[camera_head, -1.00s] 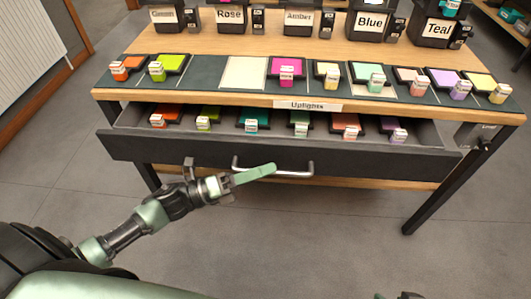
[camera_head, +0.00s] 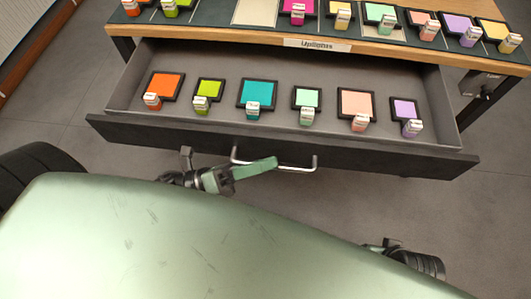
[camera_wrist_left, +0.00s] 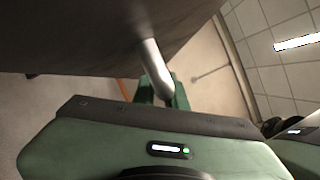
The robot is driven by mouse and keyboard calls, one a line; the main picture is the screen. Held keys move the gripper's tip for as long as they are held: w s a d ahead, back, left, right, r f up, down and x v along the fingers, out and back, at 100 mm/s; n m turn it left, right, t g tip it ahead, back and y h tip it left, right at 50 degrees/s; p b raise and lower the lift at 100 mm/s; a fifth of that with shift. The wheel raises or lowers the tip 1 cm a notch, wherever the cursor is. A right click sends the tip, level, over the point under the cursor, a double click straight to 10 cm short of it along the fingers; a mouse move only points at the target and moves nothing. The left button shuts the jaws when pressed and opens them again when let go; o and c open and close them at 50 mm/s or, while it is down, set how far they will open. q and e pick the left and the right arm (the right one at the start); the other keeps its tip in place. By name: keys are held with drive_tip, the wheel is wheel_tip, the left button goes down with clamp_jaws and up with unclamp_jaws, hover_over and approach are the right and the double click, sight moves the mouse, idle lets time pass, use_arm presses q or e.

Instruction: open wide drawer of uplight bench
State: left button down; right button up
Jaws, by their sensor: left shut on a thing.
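The wide drawer (camera_head: 280,140) of the uplight bench (camera_head: 400,48) stands pulled far out, its grey inside showing in the head view. A silver bar handle (camera_head: 298,168) runs along its dark front. My left gripper (camera_head: 262,165) is at the left part of this handle and is shut on it. In the left wrist view the handle (camera_wrist_left: 152,62) runs down between the green fingers (camera_wrist_left: 165,95). My right gripper (camera_head: 390,243) is partly in view at the lower right, mostly hidden behind my body, and its fingers cannot be made out.
Inside the drawer lie several framed colour swatches with small labelled blocks, among them orange (camera_head: 167,85), teal (camera_head: 258,93) and purple (camera_head: 405,109). More swatches line the bench top. An "Uplights" label (camera_head: 317,45) is on the bench edge. Grey floor is free at the right (camera_head: 480,220).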

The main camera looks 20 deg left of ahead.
use_arm(q)
drive_tip(key=c, duration=1.7)
unclamp_jaws()
drive_tip(key=v, duration=0.8)
drive_tip(key=shift+d, duration=0.1)
